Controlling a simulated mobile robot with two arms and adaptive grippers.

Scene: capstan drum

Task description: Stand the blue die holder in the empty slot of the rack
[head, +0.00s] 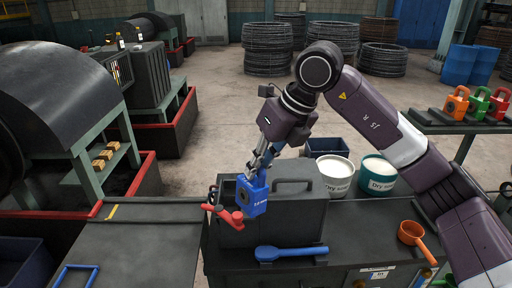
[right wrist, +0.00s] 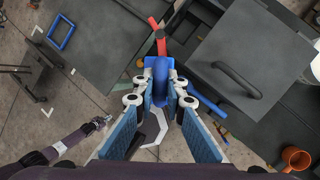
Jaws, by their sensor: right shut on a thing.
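The blue die holder (head: 252,196) hangs upright in my right gripper (head: 262,168), which is shut on its top loop. In the right wrist view its blue loop (right wrist: 160,82) sits between the fingers of the right gripper (right wrist: 161,98). It is above the front left of the black case, near a red handle; I cannot tell if they touch. The rack (head: 427,119) is on a green stand at the far right and holds orange (head: 457,105), green (head: 478,106) and red holders (head: 498,107). Its left end looks empty. My left gripper (right wrist: 101,122) shows small in the right wrist view.
The black case (head: 290,222) stands on the dark bench (head: 345,245), with a blue spoon-like tool (head: 290,252) before it. Two tubs (head: 335,172) and an orange ladle (head: 415,238) are to the right. A red handle (head: 232,217) is at the case's left. Open floor lies behind.

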